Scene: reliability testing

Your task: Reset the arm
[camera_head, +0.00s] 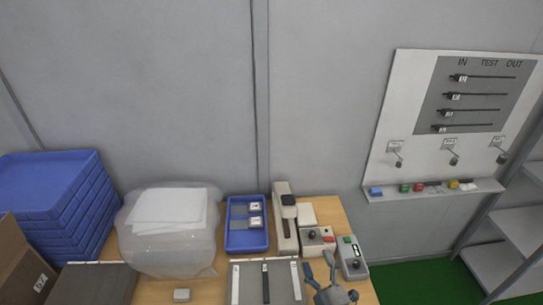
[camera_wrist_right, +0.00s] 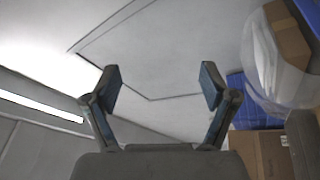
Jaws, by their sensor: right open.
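My right gripper (camera_head: 320,272) shows at the bottom of the head view, over the front right part of the table. In the right wrist view, its two blue-padded fingers (camera_wrist_right: 162,88) are spread wide with nothing between them. That view looks up past the fingers at a pale wall or ceiling. My left gripper is in neither view.
The wooden table (camera_head: 335,212) holds a blue tray (camera_head: 247,240), a control box with a red button (camera_head: 318,241), a grey switch box (camera_head: 352,258) and a plastic bag (camera_head: 170,255). Blue crates (camera_head: 60,205) stack at left. A slider panel (camera_head: 440,120) hangs right, near shelves (camera_head: 500,235).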

